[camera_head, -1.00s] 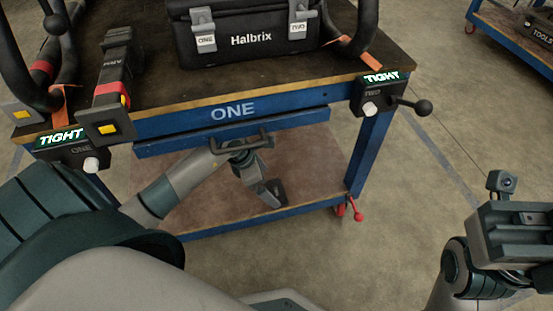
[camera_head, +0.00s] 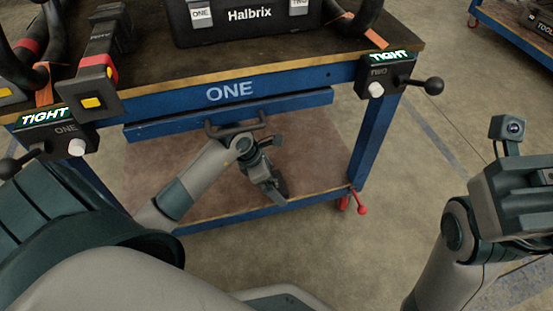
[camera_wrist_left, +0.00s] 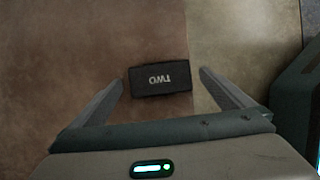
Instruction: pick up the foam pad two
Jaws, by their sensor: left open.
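Foam pad two is a small black block marked TWO (camera_wrist_left: 160,76) in the left wrist view. It lies on a brown surface beside the line where that surface meets a paler one. My left gripper (camera_wrist_left: 163,84) is open, its two fingers either side of the pad in the picture, with visible gaps. Whether the fingertips are down at the pad's height I cannot tell. In the head view my left gripper (camera_head: 272,186) hangs over the lower shelf, and I cannot make out the pad there. My right gripper (camera_head: 520,205) is at the right edge, partly cut off.
The blue workbench marked ONE (camera_head: 230,92) stands above the lower shelf (camera_head: 310,180), with a blue handled drawer front (camera_head: 290,103) close over my left wrist. A black Halbrix case (camera_head: 250,22) sits on top. Clamps with knobs (camera_head: 432,87) jut out.

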